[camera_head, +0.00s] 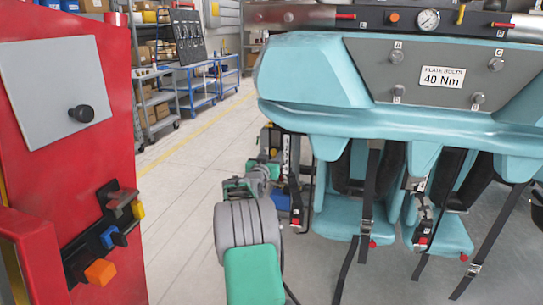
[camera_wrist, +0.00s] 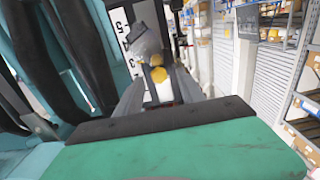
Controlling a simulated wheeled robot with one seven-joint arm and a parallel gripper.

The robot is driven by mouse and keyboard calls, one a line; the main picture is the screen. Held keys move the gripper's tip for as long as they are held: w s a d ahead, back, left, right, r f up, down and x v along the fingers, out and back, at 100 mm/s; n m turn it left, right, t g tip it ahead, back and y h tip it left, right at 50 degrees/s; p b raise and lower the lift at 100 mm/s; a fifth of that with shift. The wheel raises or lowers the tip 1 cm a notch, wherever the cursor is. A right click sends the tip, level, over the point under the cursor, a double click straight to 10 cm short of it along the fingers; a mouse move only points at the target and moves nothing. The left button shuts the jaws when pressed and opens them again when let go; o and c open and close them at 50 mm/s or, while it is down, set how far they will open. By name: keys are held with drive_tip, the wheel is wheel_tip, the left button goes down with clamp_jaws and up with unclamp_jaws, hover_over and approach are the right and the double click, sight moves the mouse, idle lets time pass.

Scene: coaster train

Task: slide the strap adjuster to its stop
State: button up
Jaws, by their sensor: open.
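My gripper (camera_wrist: 156,72) is open in the wrist view, its two grey fingers on either side of a small dark and yellow part (camera_wrist: 158,75). I cannot tell whether that part is the strap adjuster or whether the fingers touch it. Behind it is a white strip with black numbers (camera_wrist: 122,28). In the head view my gripper (camera_head: 272,158) is small and partly hidden by my arm, beside the left seat's dark strap with a white marked strip (camera_head: 286,155). Metal buckles show on the hanging black straps, one at the left seat (camera_head: 365,226) and one at the right (camera_head: 473,268).
The teal seat unit (camera_head: 325,85) with a grey bolt plate (camera_head: 447,78) fills the right. A red cabinet (camera_head: 75,150) with coloured handles stands close on the left. Clear tiled floor (camera_head: 185,190) lies between them. Shelves and blue carts (camera_head: 200,85) stand behind.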

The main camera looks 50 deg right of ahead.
drive_tip(key=shift+w+d, duration=0.2)
drive_tip(key=shift+d, duration=0.25)
clamp_jaws()
idle(1.1)
